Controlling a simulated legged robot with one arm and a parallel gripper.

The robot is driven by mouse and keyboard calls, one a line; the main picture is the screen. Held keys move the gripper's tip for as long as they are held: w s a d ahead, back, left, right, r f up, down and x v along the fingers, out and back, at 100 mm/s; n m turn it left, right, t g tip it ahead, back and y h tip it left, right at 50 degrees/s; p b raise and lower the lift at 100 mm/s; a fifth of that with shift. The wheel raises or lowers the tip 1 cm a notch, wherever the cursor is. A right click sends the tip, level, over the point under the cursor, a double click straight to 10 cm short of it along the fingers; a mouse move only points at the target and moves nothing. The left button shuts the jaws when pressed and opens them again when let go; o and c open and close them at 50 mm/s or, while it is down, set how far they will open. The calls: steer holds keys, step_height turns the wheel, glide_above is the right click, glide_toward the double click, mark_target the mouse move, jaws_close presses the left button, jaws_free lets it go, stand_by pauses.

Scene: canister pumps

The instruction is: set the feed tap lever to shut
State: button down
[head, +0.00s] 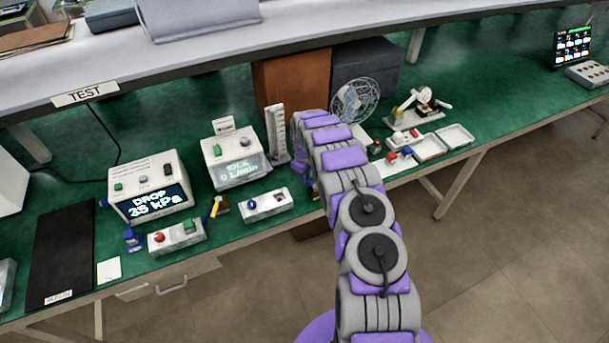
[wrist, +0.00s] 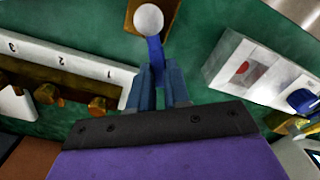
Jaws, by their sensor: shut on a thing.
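A tap with a round white cap (wrist: 148,18) on a brown base shows at the top of the wrist view. Its blue lever (wrist: 154,48) runs from the cap down the picture to between my fingertips. My gripper (wrist: 160,76) is shut on this blue lever, with a finger on each side of it. The lever's far end is hidden between the fingers. No shut marking can be read beside the tap. In the head view my arm covers the gripper and most of the tap.
A white rack numbered 1 to 3 (wrist: 70,62) holds brass fittings left of my gripper. A white switch box (wrist: 240,72) is close on the right; it also stands in the head view (head: 266,204). A yellow-lever tap (head: 215,206) stands left of that box.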

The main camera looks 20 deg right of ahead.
stand_by(0.3)
steer(key=c, duration=1.1)
jaws_free()
steer(key=shift+d, duration=0.1)
step_height(320, 180, up, 17)
steer(key=shift+r+p, duration=0.15)
steer(key=shift+p, duration=0.4)
